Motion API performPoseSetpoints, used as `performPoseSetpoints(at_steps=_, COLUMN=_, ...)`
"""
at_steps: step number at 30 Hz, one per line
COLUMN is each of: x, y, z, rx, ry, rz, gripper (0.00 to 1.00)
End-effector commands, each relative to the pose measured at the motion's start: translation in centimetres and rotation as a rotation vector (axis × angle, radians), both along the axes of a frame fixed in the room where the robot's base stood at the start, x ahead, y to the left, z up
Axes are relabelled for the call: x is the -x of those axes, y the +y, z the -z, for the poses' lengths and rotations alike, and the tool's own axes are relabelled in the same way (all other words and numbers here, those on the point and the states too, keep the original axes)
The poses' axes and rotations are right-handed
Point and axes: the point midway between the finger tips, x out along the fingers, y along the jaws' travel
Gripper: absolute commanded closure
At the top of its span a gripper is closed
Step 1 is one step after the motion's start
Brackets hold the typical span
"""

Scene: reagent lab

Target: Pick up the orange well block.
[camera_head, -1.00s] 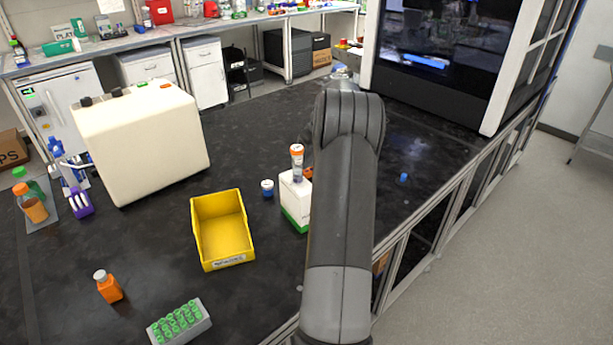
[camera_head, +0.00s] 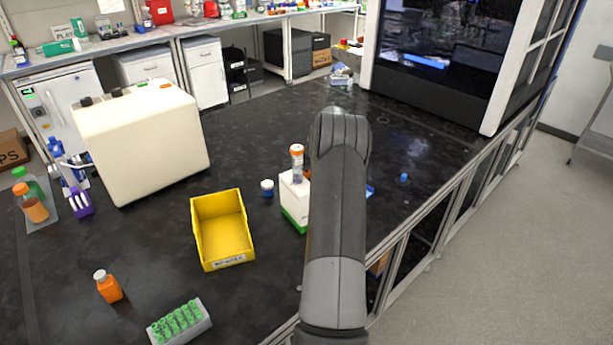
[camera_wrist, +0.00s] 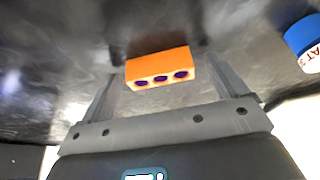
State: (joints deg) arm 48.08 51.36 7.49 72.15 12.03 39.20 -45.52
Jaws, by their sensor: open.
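The orange well block (camera_wrist: 160,69) shows in the wrist view, with a row of three dark round wells on its near face. It lies on the dark bench top between the two fingers of my gripper (camera_wrist: 163,78). The fingers are open, one on each side of the block, with a gap visible at the left; whether the right finger touches it I cannot tell. In the head view my arm hides the gripper and the block.
A blue-capped container (camera_wrist: 304,38) stands right of the gripper in the wrist view. In the head view a white-and-green box (camera_head: 294,205) with an orange-capped tube (camera_head: 296,164) is close left of my arm. A yellow bin (camera_head: 222,234) and green-capped tube rack (camera_head: 180,325) are further left.

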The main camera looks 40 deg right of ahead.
Motion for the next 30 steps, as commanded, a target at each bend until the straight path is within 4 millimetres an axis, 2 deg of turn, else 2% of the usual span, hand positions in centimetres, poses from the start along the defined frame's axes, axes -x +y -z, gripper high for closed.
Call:
performPoseSetpoints(at_steps=5, x=0.02, y=-0.02, z=-0.05, rx=0.000, ry=0.000, rz=0.001, gripper=0.11)
performPoseSetpoints(at_steps=22, x=0.06, y=-0.01, z=-0.05, rx=0.000, ry=0.000, rz=0.001, gripper=0.57)
performPoseSetpoints(at_steps=30, x=0.04, y=-0.02, z=-0.20, rx=0.000, ry=0.000, rz=0.001, gripper=0.57)
